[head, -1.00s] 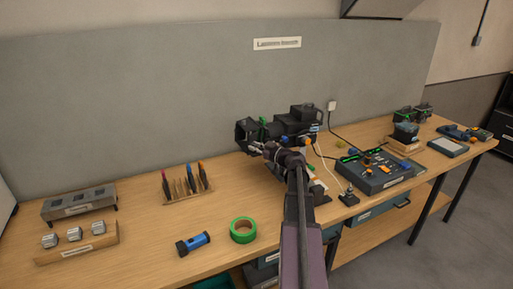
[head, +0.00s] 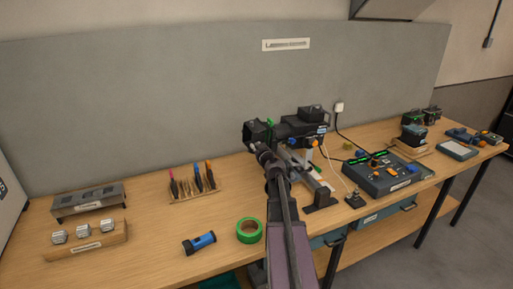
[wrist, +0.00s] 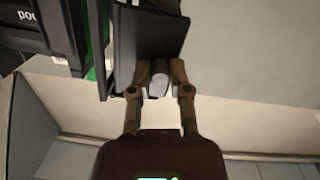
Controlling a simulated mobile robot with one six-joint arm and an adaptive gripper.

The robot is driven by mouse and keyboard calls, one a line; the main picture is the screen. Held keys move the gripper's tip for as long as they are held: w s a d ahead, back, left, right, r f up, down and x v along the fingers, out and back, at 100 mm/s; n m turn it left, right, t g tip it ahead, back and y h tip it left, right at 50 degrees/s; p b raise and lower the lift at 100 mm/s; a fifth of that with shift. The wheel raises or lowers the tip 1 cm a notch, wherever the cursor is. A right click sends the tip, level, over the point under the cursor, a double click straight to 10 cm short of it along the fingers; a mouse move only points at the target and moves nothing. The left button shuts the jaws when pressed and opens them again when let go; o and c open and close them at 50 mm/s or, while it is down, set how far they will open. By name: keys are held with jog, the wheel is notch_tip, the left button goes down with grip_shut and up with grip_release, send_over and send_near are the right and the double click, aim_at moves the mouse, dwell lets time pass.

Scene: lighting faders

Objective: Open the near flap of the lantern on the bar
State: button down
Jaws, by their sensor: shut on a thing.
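The black lantern (head: 300,128) sits on a bar stand on the bench, its flaps (head: 256,132) at its left end. A green part shows beside them. In the wrist view, a broad black flap (wrist: 150,35) stands above my fingers, beside the lantern's dark body (wrist: 60,30). My gripper (wrist: 159,88) is shut on a small pale tab (wrist: 159,80) at that flap's lower edge. In the head view, my gripper (head: 256,148) is at the flaps' near side, and my arm partly hides the flap and the stand.
A control desk (head: 388,176) with a cable stands right of the lantern. Green tape (head: 249,231), a blue torch (head: 200,243) and a rack of coloured tools (head: 194,182) lie to the left. A grey wall panel (head: 120,100) rises behind.

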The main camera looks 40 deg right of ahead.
jog(key=shift+w+a+f+m+g+h, duration=0.15)
jog(key=shift+m+g+h, duration=0.25)
jog(key=shift+m+h, duration=0.3)
jog(key=shift+w+m+h, duration=0.3)
jog(key=shift+h, duration=0.4)
jog(key=c, duration=0.6)
grip_release()
jog(key=shift+r, duration=0.2)
jog(key=shift+s, duration=0.25)
